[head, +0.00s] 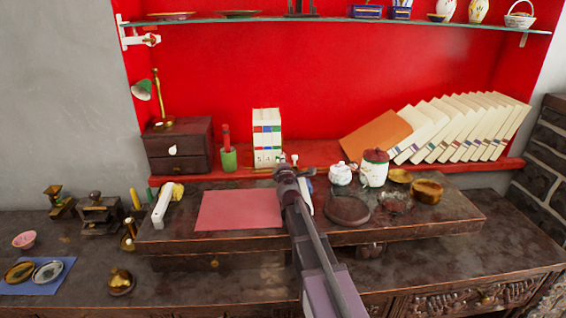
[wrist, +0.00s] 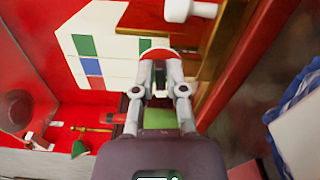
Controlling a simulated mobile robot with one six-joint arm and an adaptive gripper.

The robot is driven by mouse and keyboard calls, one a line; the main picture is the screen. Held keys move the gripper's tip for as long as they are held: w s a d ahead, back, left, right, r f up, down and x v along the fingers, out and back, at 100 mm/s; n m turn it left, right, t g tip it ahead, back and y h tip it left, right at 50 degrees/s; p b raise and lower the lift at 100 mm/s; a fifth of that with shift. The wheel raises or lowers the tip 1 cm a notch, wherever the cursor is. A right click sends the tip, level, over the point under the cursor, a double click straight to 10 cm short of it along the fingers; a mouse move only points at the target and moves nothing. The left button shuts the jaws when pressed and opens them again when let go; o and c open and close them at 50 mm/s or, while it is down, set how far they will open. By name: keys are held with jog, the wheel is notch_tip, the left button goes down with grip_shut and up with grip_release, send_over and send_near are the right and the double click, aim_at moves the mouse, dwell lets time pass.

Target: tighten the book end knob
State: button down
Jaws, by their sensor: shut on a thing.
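A set of white books (head: 267,128) with green, red and blue labels stands upright on the red ledge at the back. It shows tilted in the wrist view (wrist: 105,45). My gripper (head: 284,168) is in front of its lower right part.
A green cup (head: 228,158) with a red stick and a small drawer chest (head: 178,147) stand left. A white jar (head: 374,170) and a white pot (head: 341,174) stand close on the right. A pink sheet (head: 240,210) lies in front.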

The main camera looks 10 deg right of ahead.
jog(key=shift+m, duration=0.5)
jog(key=c, duration=0.7)
grip_release()
jog(key=shift+c, duration=0.2)
jog(key=shift+s+a, duration=0.2)
jog(key=shift+s, duration=1.8)
jog(key=shift+s+a, duration=0.25)
jog(key=shift+s, duration=1.7)
jog(key=shift+s+a, duration=0.2)
jog(key=shift+s, duration=1.8)
jog(key=shift+r, duration=0.15)
